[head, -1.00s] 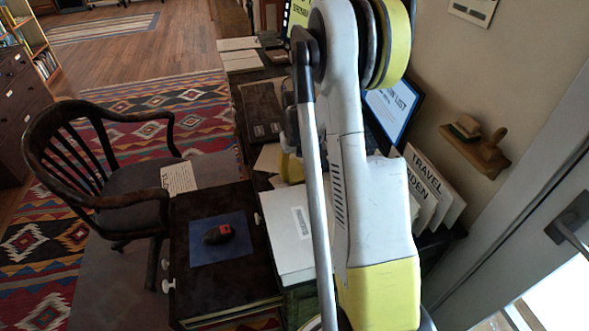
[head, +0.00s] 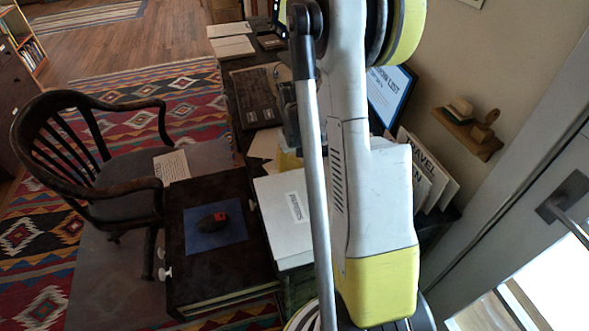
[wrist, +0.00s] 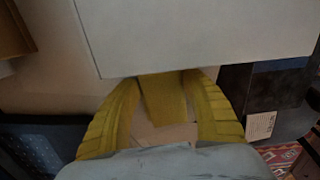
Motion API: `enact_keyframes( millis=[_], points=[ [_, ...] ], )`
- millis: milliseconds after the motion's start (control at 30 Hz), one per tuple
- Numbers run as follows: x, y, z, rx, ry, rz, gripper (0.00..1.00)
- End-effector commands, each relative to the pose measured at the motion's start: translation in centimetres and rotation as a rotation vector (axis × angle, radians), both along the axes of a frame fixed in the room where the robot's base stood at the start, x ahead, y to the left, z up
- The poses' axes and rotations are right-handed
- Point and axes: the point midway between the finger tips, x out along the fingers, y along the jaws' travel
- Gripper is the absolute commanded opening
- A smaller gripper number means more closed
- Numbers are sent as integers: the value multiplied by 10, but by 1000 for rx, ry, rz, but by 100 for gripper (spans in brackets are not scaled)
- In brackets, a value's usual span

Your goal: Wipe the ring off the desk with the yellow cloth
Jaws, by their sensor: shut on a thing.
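In the wrist view my gripper (wrist: 163,80) has its two yellow fingers closed on the yellow cloth (wrist: 163,98), which shows as a flat strip between them. A pale surface (wrist: 60,92) lies below, and I cannot tell how far the cloth is above it or whether they touch. In the head view the desk (head: 236,95) runs along the wall, and my arm covers much of it. A bit of yellow (head: 288,160) shows behind the arm; I cannot tell whether it is cloth or finger. I cannot make out the ring in either view.
A white labelled box (head: 285,215) stands beside my arm and fills the top of the wrist view (wrist: 200,35). A dark cabinet (head: 200,270) bears a blue mat (head: 210,240) with a black and red object. A wooden chair (head: 90,150) stands left. Upright books (head: 425,170) stand right.

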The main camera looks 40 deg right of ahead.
Motion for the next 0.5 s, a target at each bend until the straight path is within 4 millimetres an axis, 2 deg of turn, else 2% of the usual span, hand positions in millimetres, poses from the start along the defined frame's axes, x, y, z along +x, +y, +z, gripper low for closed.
enact_keyframes(
  millis=[133,167,500],
  points=[
    [-1,0,2,1,3,0,20],
    [-1,0,4,1,3,0,15],
    [0,0,42,0,1,0,15]
  ],
)
